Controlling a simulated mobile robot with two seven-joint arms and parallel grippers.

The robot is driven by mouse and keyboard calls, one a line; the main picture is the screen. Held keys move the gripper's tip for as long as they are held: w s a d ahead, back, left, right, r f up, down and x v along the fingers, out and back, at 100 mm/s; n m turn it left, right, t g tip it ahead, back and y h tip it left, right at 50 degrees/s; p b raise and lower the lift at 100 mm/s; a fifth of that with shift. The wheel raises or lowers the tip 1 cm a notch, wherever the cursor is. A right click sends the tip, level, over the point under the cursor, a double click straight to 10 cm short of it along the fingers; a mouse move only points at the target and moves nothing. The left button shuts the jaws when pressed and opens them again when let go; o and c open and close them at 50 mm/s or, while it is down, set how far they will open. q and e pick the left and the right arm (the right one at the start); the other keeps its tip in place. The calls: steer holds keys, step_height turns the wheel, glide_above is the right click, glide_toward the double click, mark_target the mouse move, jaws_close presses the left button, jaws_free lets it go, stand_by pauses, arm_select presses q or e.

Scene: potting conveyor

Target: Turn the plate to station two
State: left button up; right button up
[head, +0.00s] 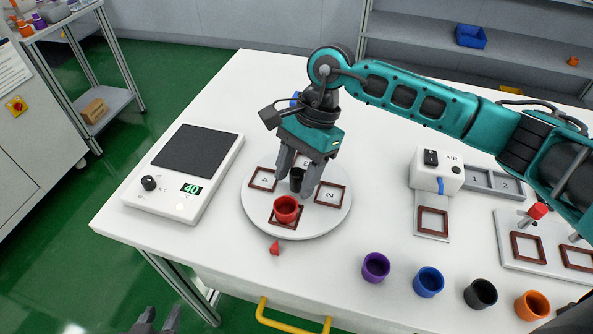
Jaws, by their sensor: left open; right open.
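The round white plate (332,222) lies on the white table with brown square frames around its rim. The left frame reads 4, the right frame (331,195) reads 2, and the back one is partly hidden by my gripper. A red cup (286,209) stands in the front frame and hides any number there. A red pointer (274,248) sits just off the plate's front edge. My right gripper (297,186) points down over the plate's middle, open, its fingers either side of a black post (297,176); contact cannot be told. My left gripper (157,322) is open at the bottom edge, away from the plate.
A white device (436,172) with a frame stands right. Purple (376,268), blue (429,282), black (480,294) and orange (532,306) cups line the front right. Clear table lies behind the plate.

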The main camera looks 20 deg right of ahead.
jaws_close()
stand_by(0.5)
